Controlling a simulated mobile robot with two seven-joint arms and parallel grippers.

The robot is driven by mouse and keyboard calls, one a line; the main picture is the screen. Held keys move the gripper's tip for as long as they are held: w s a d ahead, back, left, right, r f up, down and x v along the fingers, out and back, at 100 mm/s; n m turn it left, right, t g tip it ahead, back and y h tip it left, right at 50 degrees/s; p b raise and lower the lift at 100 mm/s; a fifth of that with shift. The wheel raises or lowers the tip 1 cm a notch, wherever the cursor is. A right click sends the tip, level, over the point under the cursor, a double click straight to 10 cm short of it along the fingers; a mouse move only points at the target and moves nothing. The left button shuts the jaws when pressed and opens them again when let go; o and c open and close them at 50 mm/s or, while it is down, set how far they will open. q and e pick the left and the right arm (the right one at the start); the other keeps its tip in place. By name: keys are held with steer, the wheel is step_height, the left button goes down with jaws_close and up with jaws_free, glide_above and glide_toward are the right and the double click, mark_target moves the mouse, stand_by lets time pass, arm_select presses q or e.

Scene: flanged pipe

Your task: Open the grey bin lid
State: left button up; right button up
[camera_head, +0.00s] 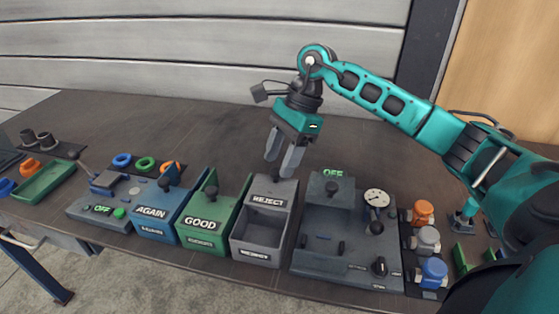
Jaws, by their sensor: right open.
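The grey bin (262,247), labelled REJECT on its front, stands in the row at the table's front. Its lid (268,201), also labelled REJECT, is raised at the back, and the hollow inside of the bin shows below it. My right gripper (279,172) points down at the lid's top edge, with its two fingers apart. The fingertips are close to the dark knob at the lid's top; whether they touch it I cannot tell. My left gripper is not in view.
A green GOOD bin (205,238) and a blue AGAIN bin (155,226), both lidded, stand to the left. A grey tester with a dial (376,197) stands close on the right. The table behind is mostly clear.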

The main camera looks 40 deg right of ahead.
steer(key=v, duration=1.1)
steer(key=shift+r, duration=0.3)
